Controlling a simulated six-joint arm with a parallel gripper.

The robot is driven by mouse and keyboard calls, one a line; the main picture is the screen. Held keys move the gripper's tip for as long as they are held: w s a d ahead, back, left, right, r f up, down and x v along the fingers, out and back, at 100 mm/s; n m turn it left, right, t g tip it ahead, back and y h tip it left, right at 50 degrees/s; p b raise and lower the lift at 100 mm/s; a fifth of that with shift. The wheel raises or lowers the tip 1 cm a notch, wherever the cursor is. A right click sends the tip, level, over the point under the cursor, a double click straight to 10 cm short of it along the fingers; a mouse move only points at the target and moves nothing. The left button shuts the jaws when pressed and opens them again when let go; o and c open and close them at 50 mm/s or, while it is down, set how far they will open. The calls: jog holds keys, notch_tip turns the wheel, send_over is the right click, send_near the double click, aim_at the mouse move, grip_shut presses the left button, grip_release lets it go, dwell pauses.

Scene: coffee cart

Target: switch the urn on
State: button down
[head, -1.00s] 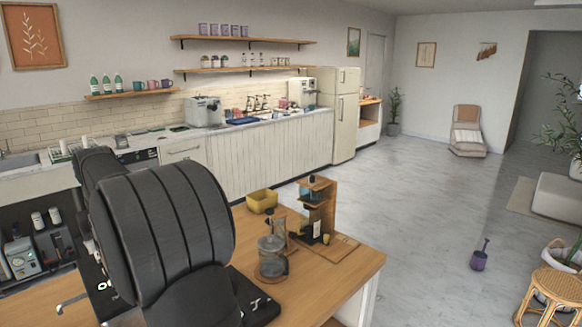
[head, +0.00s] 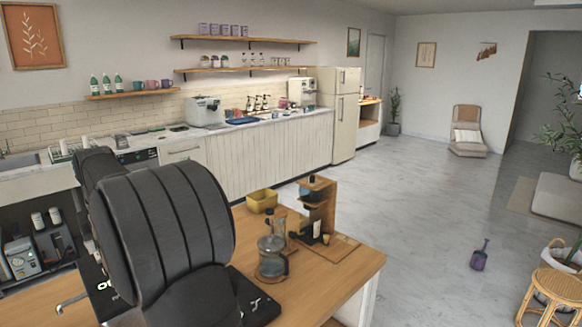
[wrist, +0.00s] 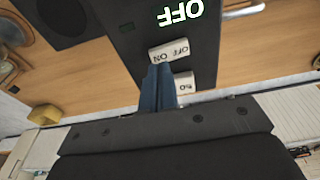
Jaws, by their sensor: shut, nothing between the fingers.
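The urn's dark control panel (wrist: 120,20) fills the upper middle of the wrist view, with a lit "OFF" sign (wrist: 180,14) upside down. Below the sign is a white switch (wrist: 170,52) marked OFF and ON. A second white switch (wrist: 184,82) lies lower and is partly hidden by my fingers. My gripper (wrist: 161,68) is shut and empty, its blue fingertips at the lower edge of the first switch. I cannot tell whether they touch it. In the head view, a dark panel with a small lit mark (head: 103,286) shows beside my arm, which hides my gripper.
A glass carafe (head: 271,257), a wooden stand (head: 318,183) and a yellow bin (head: 262,201) are on the wooden cart top (head: 335,280). A yellow object (wrist: 44,115) also shows in the wrist view. The floor (head: 420,220) right of the cart is mostly clear.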

jog(key=shift+f, duration=0.9)
dwell(0.3)
jog(key=shift+r, duration=3.55)
jog(key=shift+f, duration=0.1)
notch_tip(320, 180, down, 7)
